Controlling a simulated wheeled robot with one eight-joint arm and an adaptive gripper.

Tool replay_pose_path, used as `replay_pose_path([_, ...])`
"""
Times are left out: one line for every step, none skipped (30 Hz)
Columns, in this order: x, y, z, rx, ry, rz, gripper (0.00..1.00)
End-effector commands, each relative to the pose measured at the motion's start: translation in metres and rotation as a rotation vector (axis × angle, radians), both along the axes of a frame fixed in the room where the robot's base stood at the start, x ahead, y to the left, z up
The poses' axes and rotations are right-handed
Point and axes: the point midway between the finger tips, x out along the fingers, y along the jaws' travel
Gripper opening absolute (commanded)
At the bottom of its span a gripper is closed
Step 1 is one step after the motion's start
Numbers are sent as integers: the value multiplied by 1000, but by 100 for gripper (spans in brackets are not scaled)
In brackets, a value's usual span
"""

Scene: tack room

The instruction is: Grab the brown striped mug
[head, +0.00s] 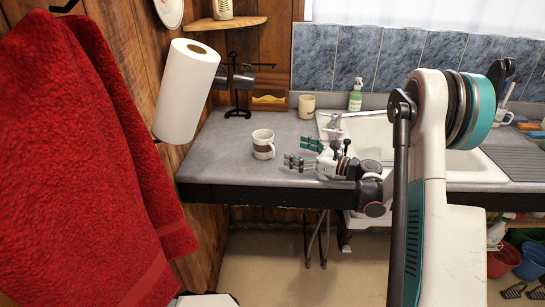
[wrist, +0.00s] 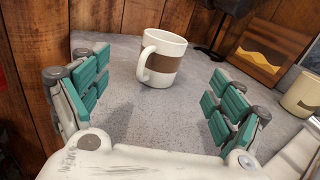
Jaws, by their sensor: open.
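The brown striped mug (head: 263,144) is white with a broad brown band and stands upright on the grey counter (head: 215,150). In the wrist view the mug (wrist: 164,58) sits ahead of my gripper, its handle turned to the left and toward me. My gripper (head: 296,152) is just right of the mug in the head view. In the wrist view my gripper (wrist: 155,95) has its teal-padded fingers spread wide, with the mug beyond and between them. The fingers do not touch it. Nothing is held.
A paper towel roll (head: 187,90) and red towel (head: 80,150) hang at left. The sink (head: 370,128) lies to the right.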

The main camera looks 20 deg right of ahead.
Motion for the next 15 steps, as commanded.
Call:
replay_pose_path([1, 1, -3, 0, 0, 2, 88])
replay_pose_path([3, 3, -4, 0, 0, 2, 88])
replay_pose_path([6, 6, -4, 0, 0, 3, 88])
replay_pose_path([9, 10, -3, 0, 0, 4, 88])
replay_pose_path([12, 13, -3, 0, 0, 5, 88])
replay_pose_path([18, 18, -3, 0, 0, 5, 88])
replay_pose_path([22, 22, -3, 0, 0, 5, 88])
replay_pose_path([26, 26, -3, 0, 0, 5, 88])
replay_pose_path([32, 31, -3, 0, 0, 5, 88])
replay_pose_path([37, 35, -3, 0, 0, 4, 88])
replay_pose_path([40, 39, -3, 0, 0, 5, 88])
replay_pose_path([45, 44, -3, 0, 0, 4, 88])
replay_pose_path([49, 46, -3, 0, 0, 4, 88])
replay_pose_path([52, 49, -3, 0, 0, 3, 88])
replay_pose_path([55, 52, -2, 0, 0, 3, 88])
